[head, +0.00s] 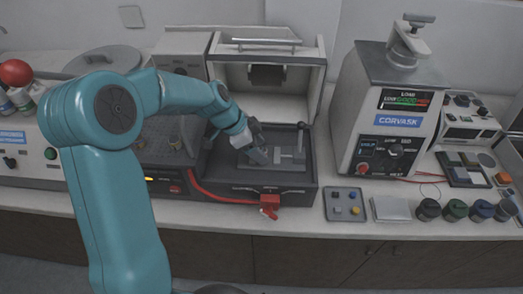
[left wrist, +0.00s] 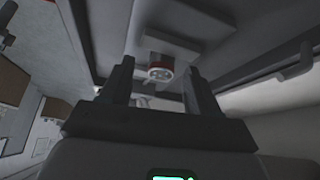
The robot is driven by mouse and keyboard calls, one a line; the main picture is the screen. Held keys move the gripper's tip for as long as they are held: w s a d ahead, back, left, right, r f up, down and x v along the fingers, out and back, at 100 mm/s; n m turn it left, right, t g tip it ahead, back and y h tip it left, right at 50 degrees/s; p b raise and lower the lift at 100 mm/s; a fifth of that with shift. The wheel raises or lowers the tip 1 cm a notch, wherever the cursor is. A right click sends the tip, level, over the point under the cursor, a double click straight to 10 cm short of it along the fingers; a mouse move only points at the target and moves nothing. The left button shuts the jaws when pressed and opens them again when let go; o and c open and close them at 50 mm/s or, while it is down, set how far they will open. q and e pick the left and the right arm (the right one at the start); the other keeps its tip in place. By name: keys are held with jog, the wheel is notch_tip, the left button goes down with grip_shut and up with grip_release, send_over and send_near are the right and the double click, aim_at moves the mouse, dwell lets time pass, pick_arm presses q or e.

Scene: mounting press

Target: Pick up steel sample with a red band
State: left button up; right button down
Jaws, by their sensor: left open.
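The steel sample (left wrist: 160,73) shows in the left wrist view as a small round pale-faced piece with a red band along its edge. It sits against a grey block, between and beyond the two fingertips of my left gripper (left wrist: 158,80). The fingers are apart, with a visible gap on both sides of the sample. In the head view my left gripper (head: 257,152) reaches into the open grey machine bay at the middle of the bench; the sample cannot be made out there. My right gripper is in neither view.
The bay (head: 262,188) has low walls and metal fixtures right of my gripper. A red clip with a cable (head: 269,205) hangs on its front. The CORVASK press (head: 392,115) stands right. A small tray (head: 345,204), a pale block (head: 391,208) and several dark jars line the front edge.

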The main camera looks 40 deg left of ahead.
pick_arm(q)
jog(key=shift+w+d+f, duration=0.15)
jog(key=shift+c, duration=0.5)
grip_shut()
